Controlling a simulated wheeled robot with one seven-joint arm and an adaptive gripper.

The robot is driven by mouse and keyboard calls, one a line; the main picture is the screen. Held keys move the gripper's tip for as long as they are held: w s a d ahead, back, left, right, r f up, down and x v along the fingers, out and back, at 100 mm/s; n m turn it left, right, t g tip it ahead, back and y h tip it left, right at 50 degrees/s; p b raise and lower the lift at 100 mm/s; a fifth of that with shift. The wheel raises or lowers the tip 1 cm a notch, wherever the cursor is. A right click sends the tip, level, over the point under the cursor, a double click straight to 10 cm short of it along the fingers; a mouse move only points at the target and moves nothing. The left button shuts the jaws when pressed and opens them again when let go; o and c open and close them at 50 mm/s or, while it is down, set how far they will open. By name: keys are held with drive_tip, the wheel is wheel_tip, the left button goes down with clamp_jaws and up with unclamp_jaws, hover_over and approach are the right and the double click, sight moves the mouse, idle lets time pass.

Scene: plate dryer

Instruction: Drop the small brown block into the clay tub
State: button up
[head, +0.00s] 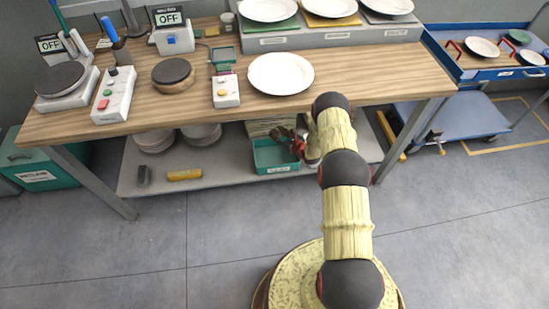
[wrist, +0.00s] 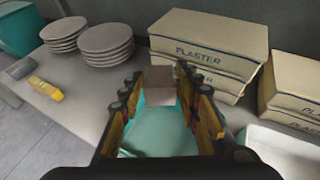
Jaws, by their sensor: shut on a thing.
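A small brown block (wrist: 161,78) sits between the fingertips of my gripper (wrist: 163,92) in the wrist view. My gripper is shut on it. A teal tub (wrist: 160,140) lies below the gripper, with its inside showing between the fingers. In the head view the teal tub (head: 276,168) stands on the lower shelf under the table, with a label on its front too small to read. My gripper (head: 300,146) is there at the tub's right part, above its rim. The block is hard to make out in the head view. Its exact height over the tub cannot be told.
Plaster bags (wrist: 208,52) are stacked behind the tub, with more at the right. A white container (wrist: 285,150) stands right of the gripper. Stacked plates (wrist: 106,40) and a yellow item (wrist: 46,88) lie left on the shelf. The tabletop (head: 345,70) overhangs the shelf.

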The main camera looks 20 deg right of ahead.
wheel_tip(320, 180, down, 12)
drive_tip(key=d+b, duration=0.3)
drive_tip(key=b, duration=0.1)
drive_tip(key=shift+w+r+m+h, duration=0.25)
drive_tip(key=shift+w+m+h, duration=0.05)
drive_tip(key=shift+w+h, duration=0.15)
drive_tip(key=o, duration=1.3)
drive_tip(key=shift+o, duration=0.2)
drive_tip(key=shift+s, duration=0.1)
drive_tip(key=v, duration=1.2)
